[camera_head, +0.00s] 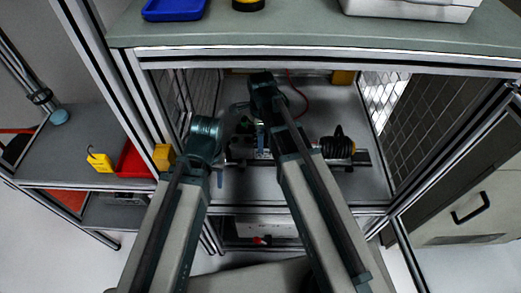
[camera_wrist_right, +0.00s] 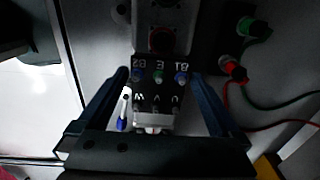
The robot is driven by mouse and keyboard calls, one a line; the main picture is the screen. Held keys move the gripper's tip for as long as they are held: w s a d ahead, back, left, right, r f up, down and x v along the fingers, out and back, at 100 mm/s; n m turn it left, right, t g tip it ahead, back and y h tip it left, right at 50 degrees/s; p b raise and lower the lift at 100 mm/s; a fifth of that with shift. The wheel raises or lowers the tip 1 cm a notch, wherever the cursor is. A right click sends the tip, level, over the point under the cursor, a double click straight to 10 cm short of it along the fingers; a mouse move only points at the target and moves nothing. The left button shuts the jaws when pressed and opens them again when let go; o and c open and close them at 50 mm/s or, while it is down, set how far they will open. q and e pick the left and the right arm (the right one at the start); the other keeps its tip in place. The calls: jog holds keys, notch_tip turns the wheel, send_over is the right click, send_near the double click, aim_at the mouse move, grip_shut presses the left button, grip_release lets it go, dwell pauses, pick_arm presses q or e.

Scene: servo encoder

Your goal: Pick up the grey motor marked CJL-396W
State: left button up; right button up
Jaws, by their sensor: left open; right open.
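No marking CJL-396W can be read in either view, so I cannot tell for sure which part is the grey motor. In the right wrist view, a dark terminal block (camera_wrist_right: 155,92) lettered B2, E, B1 and W, V, U sits on a device between the fingers of my right gripper (camera_wrist_right: 165,78). That gripper is open, with a finger on each side of the block; contact is not clear. In the head view, my left gripper (camera_head: 238,118) is open inside the metal-framed bay, left of my right arm. My arms partly hide the equipment behind them.
A black coiled item (camera_head: 337,146) lies on a rail at the right of the bay. Mesh panels and metal posts bound the bay; a worktop (camera_head: 300,38) overhangs it. A red bin (camera_head: 132,163) and yellow tag (camera_head: 99,162) are on the left shelf. Wires and sockets (camera_wrist_right: 233,70) are beside the block.

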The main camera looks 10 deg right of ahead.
pick_arm(q)
notch_tip(320, 180, down, 5)
jog(key=b, duration=0.5)
jog(key=shift+f, duration=0.1)
pick_arm(e)
notch_tip(320, 180, down, 5)
jog(key=shift+a+f, duration=0.1)
jog(key=shift+f, duration=0.05)
grip_shut()
